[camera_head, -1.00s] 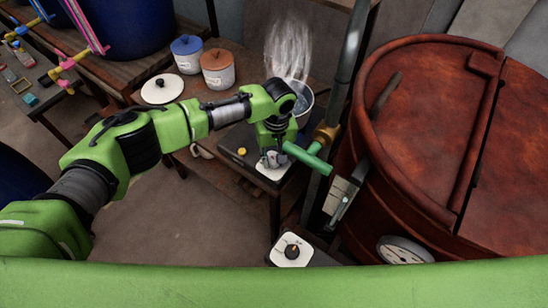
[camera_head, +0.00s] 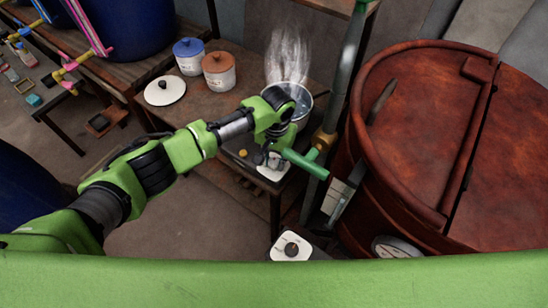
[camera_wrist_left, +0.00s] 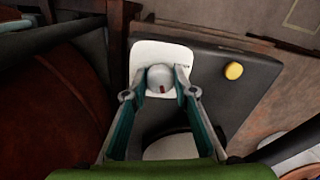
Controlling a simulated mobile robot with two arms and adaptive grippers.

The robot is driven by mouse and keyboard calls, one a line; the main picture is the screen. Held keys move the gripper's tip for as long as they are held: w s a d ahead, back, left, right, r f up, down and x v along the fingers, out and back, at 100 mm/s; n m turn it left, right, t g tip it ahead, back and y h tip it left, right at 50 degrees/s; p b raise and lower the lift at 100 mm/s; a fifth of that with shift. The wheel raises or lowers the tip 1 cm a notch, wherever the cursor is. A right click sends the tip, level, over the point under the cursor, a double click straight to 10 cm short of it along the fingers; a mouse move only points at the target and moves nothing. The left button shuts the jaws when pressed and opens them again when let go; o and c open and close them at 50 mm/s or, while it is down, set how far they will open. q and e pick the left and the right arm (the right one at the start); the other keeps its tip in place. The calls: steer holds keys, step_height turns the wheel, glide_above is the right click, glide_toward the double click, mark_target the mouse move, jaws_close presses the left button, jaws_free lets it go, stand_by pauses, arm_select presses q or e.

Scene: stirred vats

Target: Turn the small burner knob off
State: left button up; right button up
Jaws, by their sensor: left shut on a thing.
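The small burner is a dark box (camera_wrist_left: 215,85) with a steaming metal pot (camera_head: 300,98) on it. Its knob (camera_wrist_left: 160,78) is a light grey round cap with a red mark, on a white plate (camera_wrist_left: 148,52). My left gripper (camera_wrist_left: 161,84) has its two fingertips on opposite sides of the knob and is shut on it. In the head view, the left gripper (camera_head: 271,161) reaches down to the burner's front and hides most of the knob. My right gripper is not in view.
A yellow button (camera_wrist_left: 233,71) sits beside the knob plate. A green-handled valve (camera_head: 305,162) is close to the right of the gripper. A large rust-red vat (camera_head: 420,130) stands right. Another dial (camera_head: 291,248) is at the lower middle. Lidded pots (camera_head: 219,70) stand behind.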

mark_target(275, 163)
arm_select(q)
steer(key=m+p, duration=0.1)
steer(key=m, duration=0.3)
steer(key=shift+m, duration=0.3)
stand_by(0.4)
steer(key=o, duration=1.1)
step_height(275, 163, up, 12)
steer(key=shift+s+d, duration=0.1)
steer(key=shift+s, duration=0.05)
